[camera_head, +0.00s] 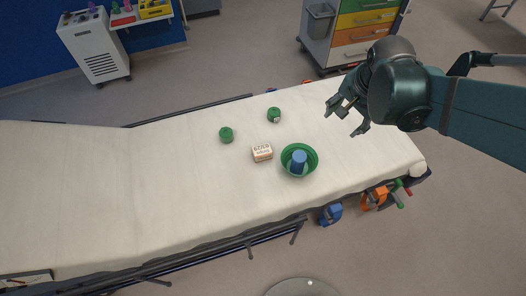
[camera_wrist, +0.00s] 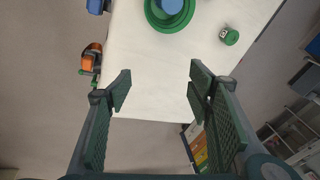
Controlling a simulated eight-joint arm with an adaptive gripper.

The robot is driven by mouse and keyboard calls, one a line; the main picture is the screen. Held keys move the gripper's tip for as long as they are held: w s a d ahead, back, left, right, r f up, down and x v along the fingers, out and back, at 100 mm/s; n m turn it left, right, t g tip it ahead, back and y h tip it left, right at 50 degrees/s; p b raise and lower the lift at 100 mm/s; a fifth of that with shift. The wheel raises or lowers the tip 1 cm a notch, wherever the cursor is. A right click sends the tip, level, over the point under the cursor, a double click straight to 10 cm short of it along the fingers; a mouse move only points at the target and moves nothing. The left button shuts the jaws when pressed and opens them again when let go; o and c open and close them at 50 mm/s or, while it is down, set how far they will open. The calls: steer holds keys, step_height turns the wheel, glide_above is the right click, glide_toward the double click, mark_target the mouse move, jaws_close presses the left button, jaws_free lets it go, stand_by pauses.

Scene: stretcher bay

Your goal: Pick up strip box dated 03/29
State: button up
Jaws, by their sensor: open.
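A small white-and-orange box (camera_head: 262,153) with dark printing sits on the white stretcher sheet, left of the green bowl; I cannot read its date surely. A green round container (camera_head: 226,134) stands to its left. Another green container (camera_head: 274,115) with a white label stands behind it. A green-lidded piece with a label also shows in the wrist view (camera_wrist: 229,36). My gripper (camera_head: 345,116) is open and empty above the right part of the stretcher, well right of the box. In the wrist view its fingers (camera_wrist: 160,92) are spread apart; the box is not visible there.
A green bowl (camera_head: 314,160) with a blue cup (camera_head: 299,160) inside stands just right of the box. A drawer cart (camera_head: 350,30) stands behind the stretcher (camera_head: 130,180). Orange and blue items (camera_head: 374,198) hang along its front edge. The left sheet is clear.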

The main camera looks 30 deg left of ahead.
steer(key=a+f+m+g, duration=0.2)
steer(key=a+f, duration=1)
steer(key=a, duration=0.4)
steer(key=m+g+h+b, duration=0.1)
steer(key=m, duration=0.1)
glide_above(262, 150)
step_height(262, 150, down, 10)
steer(key=shift+s+f, duration=0.15)
steer(key=shift+f, duration=0.1)
steer(key=shift+f+b, duration=0.5)
steer(key=shift+f, duration=0.8)
steer(key=shift+f, duration=0.1)
steer(key=shift+w+f+b, duration=0.2)
steer(key=shift+f+b, duration=0.65)
steer(key=shift+f, duration=1.65)
steer(key=shift+c, duration=0.4)
